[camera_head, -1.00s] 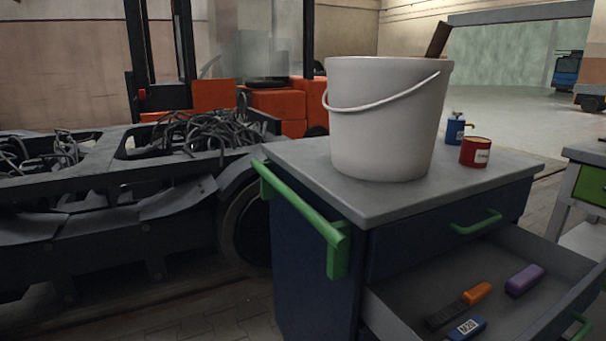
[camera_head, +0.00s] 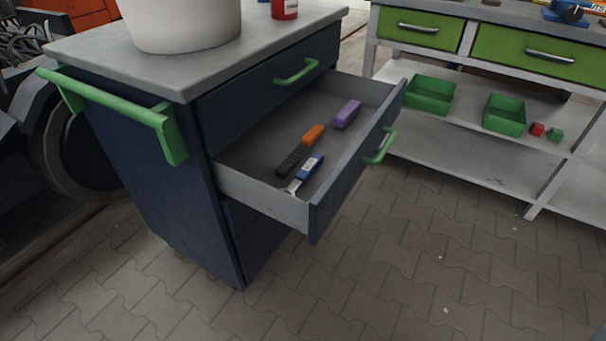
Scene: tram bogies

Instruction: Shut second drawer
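The dark blue cabinet (camera_head: 178,178) stands left of centre with a grey top. Its second drawer (camera_head: 352,186) is pulled far out, below a shut top drawer (camera_head: 262,97). The open drawer has a green handle (camera_head: 380,146) on its front. Inside lie a tool with an orange and black handle (camera_head: 312,135), a blue-handled tool (camera_head: 309,168) and a purple block (camera_head: 347,114). Neither of my grippers shows in the head view.
A white bucket (camera_head: 182,22) and a red can (camera_head: 285,9) stand on the cabinet top. A workbench (camera_head: 450,165) with green drawers and green bins (camera_head: 430,94) stands at the right. The paved floor (camera_head: 400,265) in front is clear.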

